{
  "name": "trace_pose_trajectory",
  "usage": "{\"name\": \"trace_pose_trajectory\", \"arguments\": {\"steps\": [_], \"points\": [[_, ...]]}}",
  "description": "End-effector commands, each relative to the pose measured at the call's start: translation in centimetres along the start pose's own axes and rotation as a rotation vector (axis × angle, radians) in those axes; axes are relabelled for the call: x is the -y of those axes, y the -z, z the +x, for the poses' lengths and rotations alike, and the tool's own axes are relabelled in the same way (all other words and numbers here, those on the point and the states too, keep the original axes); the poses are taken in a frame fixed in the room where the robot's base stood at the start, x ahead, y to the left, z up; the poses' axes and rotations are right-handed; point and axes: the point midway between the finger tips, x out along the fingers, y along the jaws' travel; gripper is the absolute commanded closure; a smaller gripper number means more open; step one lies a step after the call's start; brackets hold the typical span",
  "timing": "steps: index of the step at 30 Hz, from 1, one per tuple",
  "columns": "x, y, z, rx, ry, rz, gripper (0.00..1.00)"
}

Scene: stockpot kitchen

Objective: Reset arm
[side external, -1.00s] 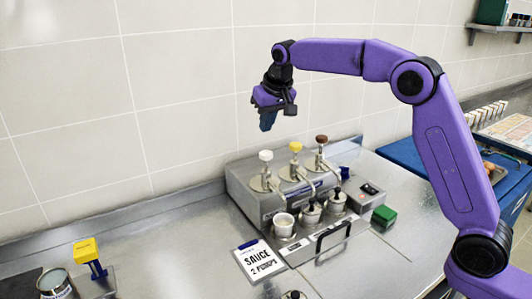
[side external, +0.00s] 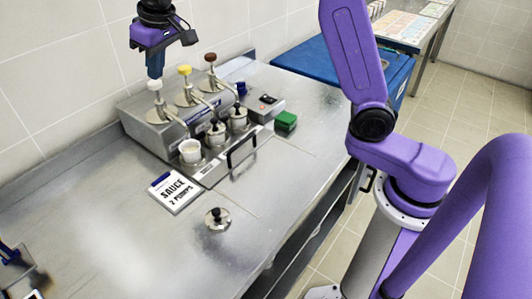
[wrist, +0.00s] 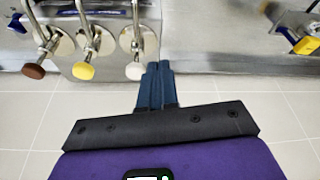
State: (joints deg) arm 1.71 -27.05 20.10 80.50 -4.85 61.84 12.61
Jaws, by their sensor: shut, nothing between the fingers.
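My gripper (side external: 155,66) is at the upper left in the side view, above the white-knobbed pump (side external: 154,86) of the sauce dispenser (side external: 148,126). Its blue fingers point down and are shut with nothing between them. In the wrist view the shut fingers (wrist: 156,82) reach up to just beside the white pump knob (wrist: 135,71). Whether they touch the knob I cannot tell. The yellow knob (wrist: 83,71) and brown knob (wrist: 33,71) stand to the left there.
A sign reading "SAUCE 2 PUMPS" (side external: 176,192) and a round knobbed lid (side external: 217,219) lie on the steel counter (side external: 120,245). A green block (side external: 286,121) sits right. The tiled wall is close behind.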

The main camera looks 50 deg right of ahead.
Motion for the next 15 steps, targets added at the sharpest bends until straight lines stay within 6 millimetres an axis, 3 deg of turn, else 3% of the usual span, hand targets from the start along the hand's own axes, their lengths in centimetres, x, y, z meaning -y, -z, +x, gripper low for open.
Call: {"name": "trace_pose_trajectory", "arguments": {"steps": [6, 15], "points": [[2.1, -6.6, -1.0, 0.051, 0.041, -0.155, 1.00], [3.2, -16.8, -2.1, 0.118, 0.090, -0.365, 1.00]]}}
